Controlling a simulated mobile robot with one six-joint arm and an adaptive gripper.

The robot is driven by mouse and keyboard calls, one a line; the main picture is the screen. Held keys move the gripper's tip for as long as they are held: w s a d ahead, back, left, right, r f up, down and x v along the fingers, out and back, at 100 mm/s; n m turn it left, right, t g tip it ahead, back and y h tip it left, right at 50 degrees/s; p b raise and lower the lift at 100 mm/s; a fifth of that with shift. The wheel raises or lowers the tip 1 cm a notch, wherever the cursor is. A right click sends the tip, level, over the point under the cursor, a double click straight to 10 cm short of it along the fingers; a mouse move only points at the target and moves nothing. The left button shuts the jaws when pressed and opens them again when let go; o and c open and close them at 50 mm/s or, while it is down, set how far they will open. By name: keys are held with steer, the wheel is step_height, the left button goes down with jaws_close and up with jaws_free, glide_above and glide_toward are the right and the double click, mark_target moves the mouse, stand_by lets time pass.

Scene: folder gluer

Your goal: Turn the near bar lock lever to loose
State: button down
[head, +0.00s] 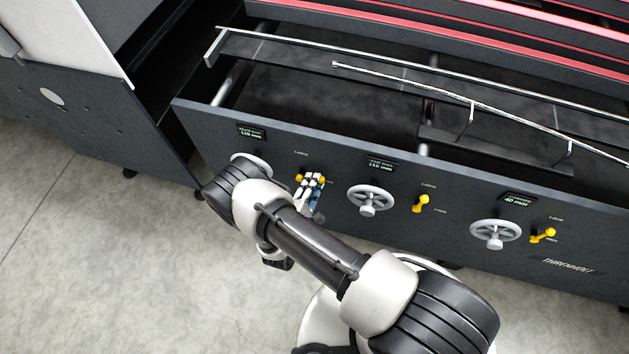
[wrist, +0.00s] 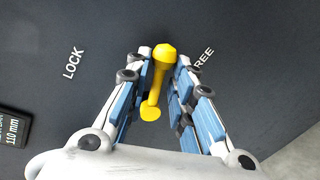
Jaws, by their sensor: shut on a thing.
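The yellow lock lever (wrist: 157,82) is on the dark machine panel, between the LOCK label (wrist: 73,63) and the partly covered FREE label (wrist: 203,58) in the wrist view. My gripper (wrist: 166,68) is shut on this lever, with one blue-padded finger on each side of it. In the head view my gripper (head: 312,184) is at the leftmost of the panel's levers, and its fingers cover most of that lever. The lever's exact angle is hard to tell in the head view.
Two other yellow levers, a middle one (head: 421,204) and a right one (head: 542,236), are on the same panel. Handwheels (head: 370,200) (head: 495,234) sit beside them; another is partly behind my arm. Displays (head: 251,133) are above. The floor (head: 120,270) at left is clear.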

steer(key=shift+s+d+f+m+y, duration=0.15)
steer(key=shift+f+m, duration=0.25)
steer(key=shift+m, duration=0.25)
steer(key=shift+w+d+f+m+y, duration=0.15)
steer(key=shift+f+m, duration=0.2)
steer(key=shift+m, duration=0.3)
steer(key=shift+s+a, duration=0.1)
steer(key=c, duration=1.4)
jaws_free()
steer(key=v, duration=1.2)
steer(key=shift+r, duration=0.1)
